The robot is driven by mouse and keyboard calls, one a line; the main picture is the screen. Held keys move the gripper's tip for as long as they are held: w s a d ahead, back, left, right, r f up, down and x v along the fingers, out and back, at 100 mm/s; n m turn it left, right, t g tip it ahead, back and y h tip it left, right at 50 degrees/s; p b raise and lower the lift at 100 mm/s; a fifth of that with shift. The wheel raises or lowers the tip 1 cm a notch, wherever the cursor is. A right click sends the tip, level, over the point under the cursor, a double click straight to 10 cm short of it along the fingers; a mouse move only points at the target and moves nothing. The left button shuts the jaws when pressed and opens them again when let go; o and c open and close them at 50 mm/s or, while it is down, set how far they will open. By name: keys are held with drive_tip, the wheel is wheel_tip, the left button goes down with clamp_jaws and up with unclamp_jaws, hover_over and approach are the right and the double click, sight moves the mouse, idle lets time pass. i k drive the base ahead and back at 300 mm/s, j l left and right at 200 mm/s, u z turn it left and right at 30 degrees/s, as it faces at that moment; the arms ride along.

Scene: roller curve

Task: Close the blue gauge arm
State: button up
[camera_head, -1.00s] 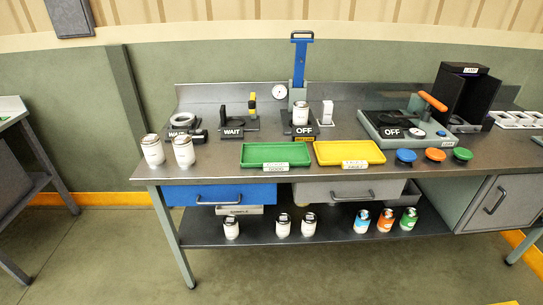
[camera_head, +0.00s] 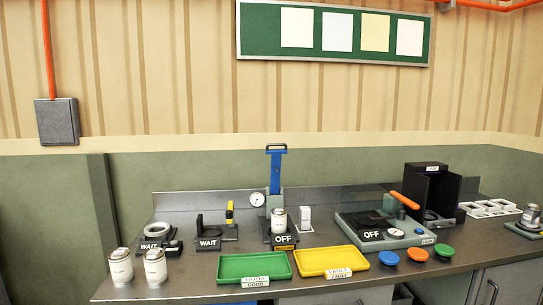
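The blue gauge arm (camera_head: 275,172) stands upright at the back of a gauge station on the bench, with a dark handle across its top. Its lower part is a grey-green post, and a round white dial (camera_head: 257,199) sits to its left. A white can with a metal top (camera_head: 279,219) stands at the foot of the arm. A black OFF sign (camera_head: 284,239) with a small yellow label under it is at the station's front. My gripper is not in view.
Green tray (camera_head: 254,265) and yellow tray (camera_head: 331,260) lie in front. Two white cans (camera_head: 155,267) stand at left, by WAIT stations (camera_head: 208,243). Right are an orange-handled station (camera_head: 380,229), coloured buttons (camera_head: 417,254) and a black box (camera_head: 433,187). The trays look empty.

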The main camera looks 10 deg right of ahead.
sight(276, 154)
drive_tip(key=i+u, duration=0.1)
drive_tip(key=u, duration=0.25)
drive_tip(key=i+u, duration=0.15)
drive_tip(key=u, duration=0.2)
drive_tip(key=i+l+u, duration=0.1)
drive_tip(key=u, duration=0.25)
